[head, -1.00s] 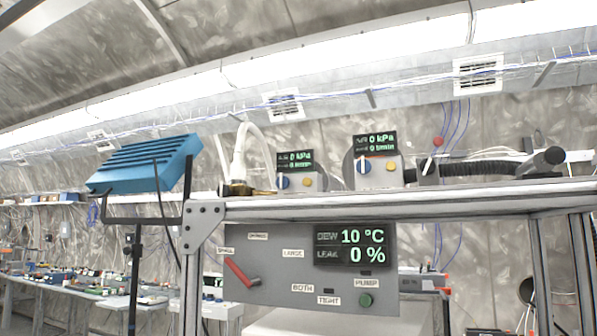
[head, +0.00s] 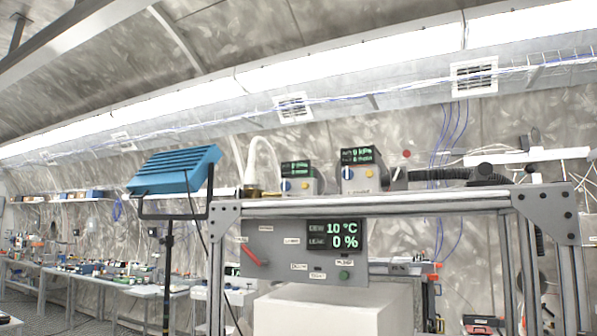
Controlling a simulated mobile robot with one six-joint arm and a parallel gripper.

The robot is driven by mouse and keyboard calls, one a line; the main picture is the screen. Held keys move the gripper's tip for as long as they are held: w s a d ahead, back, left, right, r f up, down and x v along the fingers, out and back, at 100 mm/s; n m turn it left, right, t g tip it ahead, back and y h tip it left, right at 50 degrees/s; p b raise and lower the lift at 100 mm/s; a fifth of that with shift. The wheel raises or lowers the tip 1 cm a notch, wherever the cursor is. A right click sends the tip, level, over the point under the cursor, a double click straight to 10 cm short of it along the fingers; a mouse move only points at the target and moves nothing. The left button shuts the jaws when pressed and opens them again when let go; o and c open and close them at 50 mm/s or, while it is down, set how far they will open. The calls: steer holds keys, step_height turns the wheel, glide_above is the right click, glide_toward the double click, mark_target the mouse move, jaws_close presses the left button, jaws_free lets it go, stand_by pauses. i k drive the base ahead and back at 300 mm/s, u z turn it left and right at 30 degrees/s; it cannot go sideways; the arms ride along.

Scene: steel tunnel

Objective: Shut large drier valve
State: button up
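My gripper is not in view. Two small grey control boxes stand on the top shelf of a metal frame. The left box (head: 301,187) has a blue knob (head: 287,186), a yellow button and a dark green-lit display. The right box (head: 362,179) has a blue knob (head: 347,173), a yellow button and a similar display. Which box belongs to the large drier cannot be told. Below the shelf, a grey panel (head: 280,240) carries a red lever (head: 254,255) slanting up-left, several labels, a green button (head: 344,275) and a display reading 10 °C and 0 %.
A metal frame (head: 420,201) spans the front. A blue slatted lamp (head: 175,170) on a stand is left of it. A white box (head: 320,308) sits below the panel. A black corrugated hose (head: 440,174) lies on the shelf at right. Cluttered benches line the left wall.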

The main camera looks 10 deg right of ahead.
mark_target(348, 174)
steer(key=z, duration=0.15)
steer(key=i, duration=0.85)
steer(key=u, duration=0.05)
